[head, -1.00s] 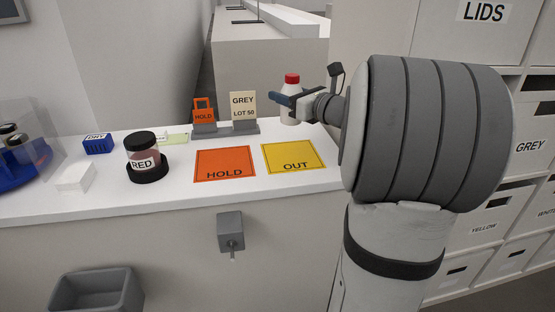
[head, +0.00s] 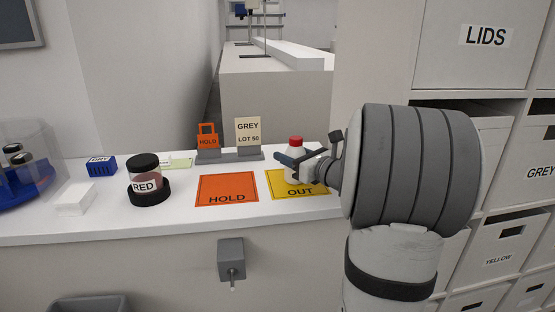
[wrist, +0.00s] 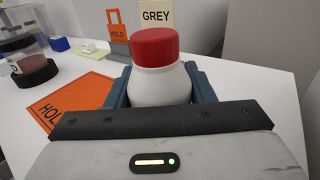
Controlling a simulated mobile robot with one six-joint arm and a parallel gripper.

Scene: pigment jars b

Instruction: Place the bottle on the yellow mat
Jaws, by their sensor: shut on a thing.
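The white bottle with a red cap (head: 295,145) is upright in my gripper (head: 290,166). In the wrist view the bottle (wrist: 158,85) sits between the two blue fingers, which are shut on it. In the head view the bottle is over the yellow mat marked OUT (head: 313,190), toward its back. My gripper hides the bottle's lower part, so I cannot tell whether its base touches the mat. The yellow mat does not show in the wrist view.
The orange HOLD mat (head: 227,189) lies left of the yellow mat. The RED jar (head: 146,168) stands in a black ring farther left. The GREY card (head: 248,131) and orange HOLD tag (head: 207,136) stand behind the mats. Drawers (head: 497,150) stand at right.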

